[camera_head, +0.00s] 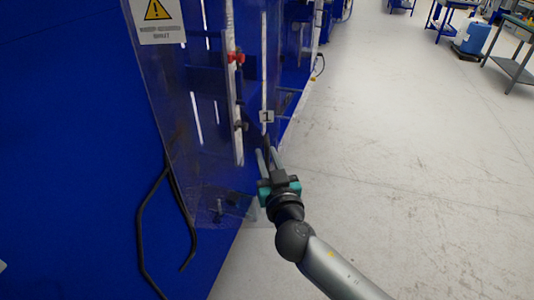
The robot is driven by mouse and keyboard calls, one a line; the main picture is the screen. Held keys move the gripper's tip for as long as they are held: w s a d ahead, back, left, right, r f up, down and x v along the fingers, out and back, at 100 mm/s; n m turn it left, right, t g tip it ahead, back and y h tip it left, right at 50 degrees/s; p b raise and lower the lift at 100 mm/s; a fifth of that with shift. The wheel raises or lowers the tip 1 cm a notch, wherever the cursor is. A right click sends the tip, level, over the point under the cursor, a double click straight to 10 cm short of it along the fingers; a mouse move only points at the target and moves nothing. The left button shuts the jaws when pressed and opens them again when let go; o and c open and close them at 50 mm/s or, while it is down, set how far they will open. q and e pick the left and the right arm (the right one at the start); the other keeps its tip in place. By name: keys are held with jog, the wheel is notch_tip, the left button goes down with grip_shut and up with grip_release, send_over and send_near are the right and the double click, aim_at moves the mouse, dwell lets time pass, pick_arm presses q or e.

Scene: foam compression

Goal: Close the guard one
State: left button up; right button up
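The guard is a clear panel (182,110) on the blue machine, with a yellow warning sign (158,14) at its top left. A small plate marked 1 (266,116) sits near its right edge. My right gripper (267,155) reaches in from the lower right, its fingers pointing up along the panel's right edge, just below the plate. The fingers look apart, with a dark part between or behind them; I cannot tell whether they touch the panel. My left gripper is not in view.
The blue machine wall (60,150) fills the left. A black cable (142,230) hangs below the panel. The pale floor (400,140) on the right is clear, with work tables (512,65) and a blue container (472,38) far off.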

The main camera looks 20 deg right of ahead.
jog(key=shift+w, duration=0.2)
grip_shut()
dwell(1.4)
